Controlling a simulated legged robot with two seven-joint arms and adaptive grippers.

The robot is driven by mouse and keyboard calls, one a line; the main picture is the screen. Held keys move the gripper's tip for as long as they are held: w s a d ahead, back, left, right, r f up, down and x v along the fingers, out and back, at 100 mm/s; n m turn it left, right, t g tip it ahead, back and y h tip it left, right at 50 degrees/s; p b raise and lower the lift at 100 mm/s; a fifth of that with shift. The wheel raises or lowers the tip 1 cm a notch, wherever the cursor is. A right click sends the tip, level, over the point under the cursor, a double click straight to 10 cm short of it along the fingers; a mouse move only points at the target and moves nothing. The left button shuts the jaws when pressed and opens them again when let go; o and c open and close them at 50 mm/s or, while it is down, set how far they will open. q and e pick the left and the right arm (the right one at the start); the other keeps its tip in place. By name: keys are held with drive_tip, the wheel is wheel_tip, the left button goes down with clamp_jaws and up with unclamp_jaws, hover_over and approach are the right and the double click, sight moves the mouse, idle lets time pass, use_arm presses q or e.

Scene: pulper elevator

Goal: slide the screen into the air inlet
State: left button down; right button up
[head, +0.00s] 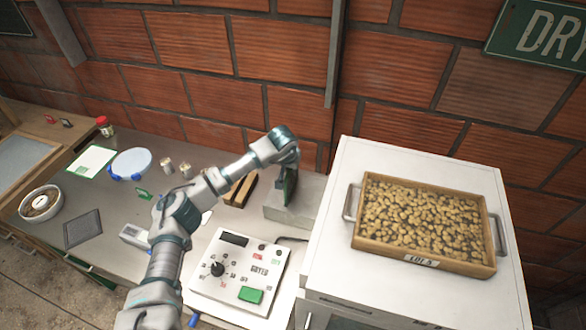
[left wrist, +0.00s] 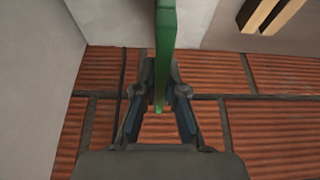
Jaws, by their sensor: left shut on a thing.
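My left gripper (head: 292,158) is shut on a thin upright panel with a green edge (head: 290,187), which looks like the screen. In the left wrist view the green edge (left wrist: 165,45) runs up from between the fingers (left wrist: 160,100). In the head view the panel stands at a grey block (head: 278,212) beside the white cabinet, likely the air inlet. The panel's lower end meets or overlaps the block; I cannot tell whether it is in a slot. My wrist hides part of it. My right gripper is not in view.
The white cabinet (head: 345,235) stands close on the right, with a tray of beans (head: 425,262) on top. A control box (head: 232,300) is in front of the block. Wooden bars (head: 240,190) lie left of it. A dark flat mesh panel (head: 83,229) lies farther left.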

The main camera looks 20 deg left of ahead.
use_arm(q)
drive_tip(key=shift+d, duration=0.45)
idle(0.4)
drive_tip(key=shift+a, duration=0.1)
drive_tip(key=shift+a+f, duration=0.15)
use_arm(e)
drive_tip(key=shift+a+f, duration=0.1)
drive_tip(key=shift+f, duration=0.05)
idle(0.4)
use_arm(q)
drive_tip(key=shift+f, duration=0.1)
drive_tip(key=shift+f+b, duration=0.1)
drive_tip(key=shift+b, duration=0.2)
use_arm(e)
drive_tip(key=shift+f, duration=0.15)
use_arm(q)
drive_tip(key=shift+a, duration=0.1)
